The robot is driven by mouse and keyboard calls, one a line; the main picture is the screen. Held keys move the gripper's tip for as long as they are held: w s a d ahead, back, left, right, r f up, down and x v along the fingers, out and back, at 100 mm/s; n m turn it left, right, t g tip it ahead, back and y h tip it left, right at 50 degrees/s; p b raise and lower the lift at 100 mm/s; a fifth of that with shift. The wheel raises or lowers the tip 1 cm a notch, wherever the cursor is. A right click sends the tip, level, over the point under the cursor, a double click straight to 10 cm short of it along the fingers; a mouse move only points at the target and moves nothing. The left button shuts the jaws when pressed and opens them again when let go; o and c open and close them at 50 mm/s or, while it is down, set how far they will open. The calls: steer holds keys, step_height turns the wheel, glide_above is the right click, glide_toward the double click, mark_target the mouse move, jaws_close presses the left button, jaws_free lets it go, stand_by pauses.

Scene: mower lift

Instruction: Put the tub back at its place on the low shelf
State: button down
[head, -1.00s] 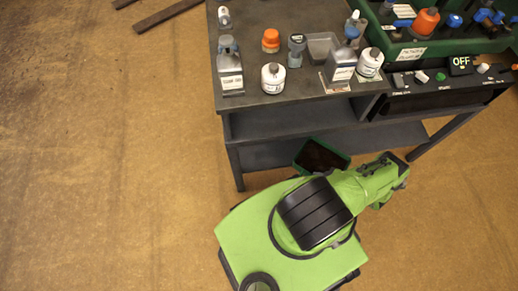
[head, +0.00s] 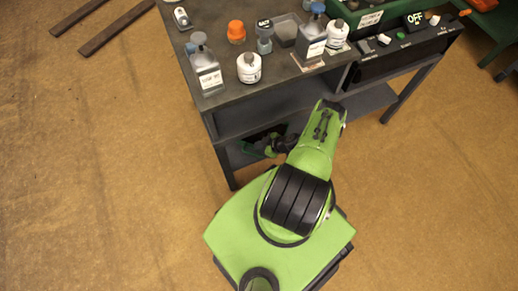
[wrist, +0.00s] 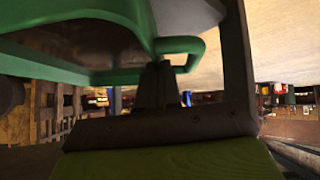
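The green tub (head: 253,142) shows only in part in the head view, under the bench top at the left end of the bench, at the low shelf (head: 236,157). My arm and the bench hide the rest of it. In the wrist view, the tub (wrist: 60,65) fills the upper left, with its green loop handle (wrist: 196,47) at the middle. My gripper (wrist: 160,82) has its dark fingers together at the handle and appears shut on it. It also shows at the tub in the head view (head: 279,146). I cannot tell whether the tub rests on the shelf or hangs just above it.
The dark bench top (head: 290,72) holds several bottles, an orange-capped jar (head: 236,32) and a grey tray (head: 286,32). A bench leg (head: 225,167) stands close left of the tub. Dark bars (head: 117,27) lie on the floor at upper left. The left floor is clear.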

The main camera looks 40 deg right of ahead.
step_height(320, 180, down, 4)
steer(key=shift+w+r+b, duration=0.15)
steer(key=shift+b, duration=1.05)
steer(key=shift+r, duration=0.15)
steer(key=c, duration=1.7)
jaws_free()
steer(key=shift+c, duration=0.2)
steer(key=o, duration=0.4)
